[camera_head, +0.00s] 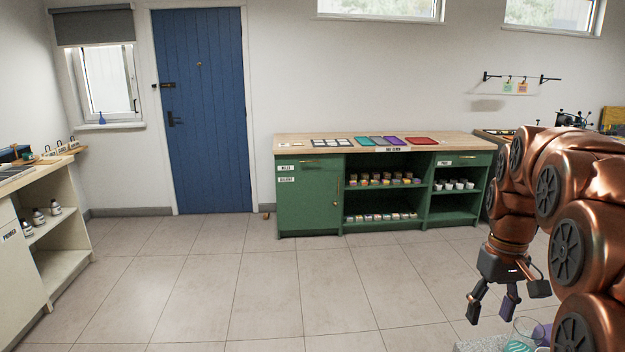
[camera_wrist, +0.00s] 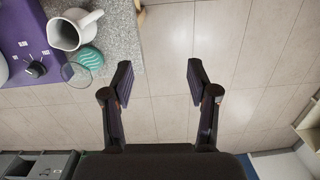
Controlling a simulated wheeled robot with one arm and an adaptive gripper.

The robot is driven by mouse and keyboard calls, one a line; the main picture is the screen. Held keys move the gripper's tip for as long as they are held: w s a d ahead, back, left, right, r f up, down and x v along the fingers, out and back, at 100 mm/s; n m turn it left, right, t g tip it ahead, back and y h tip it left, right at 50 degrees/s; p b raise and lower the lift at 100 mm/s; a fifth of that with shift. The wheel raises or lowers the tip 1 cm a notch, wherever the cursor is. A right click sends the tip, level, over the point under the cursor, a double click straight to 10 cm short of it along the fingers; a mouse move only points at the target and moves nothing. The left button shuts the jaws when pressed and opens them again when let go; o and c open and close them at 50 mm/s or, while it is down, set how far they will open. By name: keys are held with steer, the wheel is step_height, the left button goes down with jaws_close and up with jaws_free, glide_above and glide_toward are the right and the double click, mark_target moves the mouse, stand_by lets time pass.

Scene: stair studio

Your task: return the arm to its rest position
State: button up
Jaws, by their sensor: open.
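My copper-coloured arm (camera_head: 560,180) fills the right side of the head view, bent with the hand hanging down. My gripper (camera_head: 492,302) is at its lower end, fingers apart. In the wrist view my gripper (camera_wrist: 158,82) is open with nothing between its fingers, only floor tiles below. The fingers are to the right of a speckled grey counter (camera_wrist: 122,52), clear of the things on it.
On the counter are a white jug (camera_wrist: 66,34), a teal wavy object (camera_wrist: 90,57), a clear glass (camera_wrist: 76,75) and a purple device (camera_wrist: 32,45). A green cabinet (camera_head: 310,205) stands against the far wall beside a blue door (camera_head: 205,110). The middle floor (camera_head: 250,285) is free.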

steer(key=s+a+f, duration=0.2)
steer(key=s+a, duration=0.3)
steer(key=s, duration=0.3)
steer(key=s+a+f+p, duration=0.1)
steer(key=s+a+f, duration=0.1)
steer(key=s+a, duration=0.3)
steer(key=s+a+f+p, duration=0.1)
steer(key=s+a, duration=0.4)
steer(key=s, duration=0.8)
steer(key=shift+f+g, duration=0.4)
steer(key=shift+f, duration=0.45)
steer(key=shift+s, duration=0.1)
